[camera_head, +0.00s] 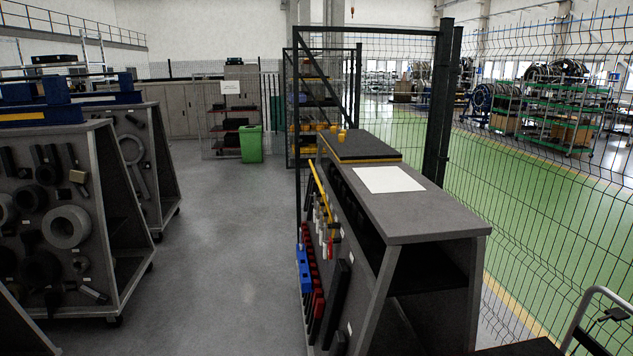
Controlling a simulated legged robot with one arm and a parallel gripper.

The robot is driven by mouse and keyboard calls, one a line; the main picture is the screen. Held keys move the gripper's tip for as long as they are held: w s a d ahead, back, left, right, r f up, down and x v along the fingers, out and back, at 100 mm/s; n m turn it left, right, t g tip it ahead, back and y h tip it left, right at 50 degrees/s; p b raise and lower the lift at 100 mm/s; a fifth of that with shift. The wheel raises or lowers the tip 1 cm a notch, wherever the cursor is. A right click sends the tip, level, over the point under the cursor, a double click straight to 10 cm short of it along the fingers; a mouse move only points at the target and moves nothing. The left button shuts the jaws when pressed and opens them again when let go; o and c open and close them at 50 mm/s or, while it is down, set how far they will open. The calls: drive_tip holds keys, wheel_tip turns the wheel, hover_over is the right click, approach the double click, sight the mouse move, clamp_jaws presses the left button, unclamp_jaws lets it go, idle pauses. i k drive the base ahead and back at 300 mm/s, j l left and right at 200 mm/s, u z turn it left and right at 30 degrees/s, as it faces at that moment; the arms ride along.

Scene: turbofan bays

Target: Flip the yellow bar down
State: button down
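A thin yellow bar (321,187) shows at the left side of the grey tool stand (437,215), just right of the picture's middle. It slants from its upper left end down to the right, along the stand's tool-covered face. Its lower end is among small hanging tools and is hard to make out. I cannot tell how it is fixed. My gripper is not in view.
Wire fencing (540,200) runs behind and right of the stand. Grey tool racks (70,215) stand at the left. The grey floor (220,240) between them is clear back to a green bin (251,144). A metal handle (590,310) is at the lower right.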

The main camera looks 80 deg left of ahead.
sight(318, 179)
drive_tip(key=u, duration=3.35)
drive_tip(key=i, duration=4.3)
drive_tip(key=z, duration=1.85)
